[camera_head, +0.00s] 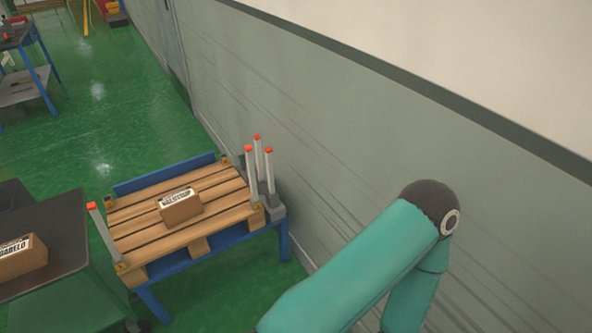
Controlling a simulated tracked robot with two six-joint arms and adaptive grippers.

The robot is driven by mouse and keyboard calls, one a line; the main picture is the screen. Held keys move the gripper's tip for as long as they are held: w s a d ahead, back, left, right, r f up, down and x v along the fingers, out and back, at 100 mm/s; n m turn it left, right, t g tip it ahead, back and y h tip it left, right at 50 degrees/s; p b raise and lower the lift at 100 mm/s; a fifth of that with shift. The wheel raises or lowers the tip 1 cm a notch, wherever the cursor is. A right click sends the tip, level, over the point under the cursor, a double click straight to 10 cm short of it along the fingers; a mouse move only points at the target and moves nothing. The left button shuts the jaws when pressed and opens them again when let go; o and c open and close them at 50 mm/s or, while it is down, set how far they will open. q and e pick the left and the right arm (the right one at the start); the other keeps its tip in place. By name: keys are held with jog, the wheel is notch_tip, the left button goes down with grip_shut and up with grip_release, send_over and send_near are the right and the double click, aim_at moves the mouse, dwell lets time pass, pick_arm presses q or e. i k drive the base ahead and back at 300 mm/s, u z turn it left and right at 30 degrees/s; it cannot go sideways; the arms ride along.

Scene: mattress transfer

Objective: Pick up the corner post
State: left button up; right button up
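Three pale grey corner posts with orange-red tops stand upright, close together, at the right end of the pallet: a left one (251,172), a middle one (259,163) and a right one (270,173). Their lower ends are near a grey holder (273,208). Another corner post (102,235) stands, slightly tilted in the picture, at the pallet's near left corner. A teal arm of mine fills the lower right, bent at a dark elbow; its gripper is out of the picture. My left gripper is not in view either.
A wooden pallet (150,226) lies on a blue table (226,241) beside the grey wall, with a cardboard box (181,208) on it. A dark table (58,221) at left carries another box (22,258). Green floor (120,110) is open behind.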

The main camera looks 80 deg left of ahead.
aim_at(91, 207)
jog(key=z, duration=0.35)
jog(key=i, duration=0.2)
jog(key=u, duration=2.85)
jog(key=i, duration=0.2)
jog(key=u, duration=1.55)
jog(key=k, duration=0.5)
jog(key=u, duration=0.45)
jog(key=i, duration=1.55)
jog(key=z, duration=0.4)
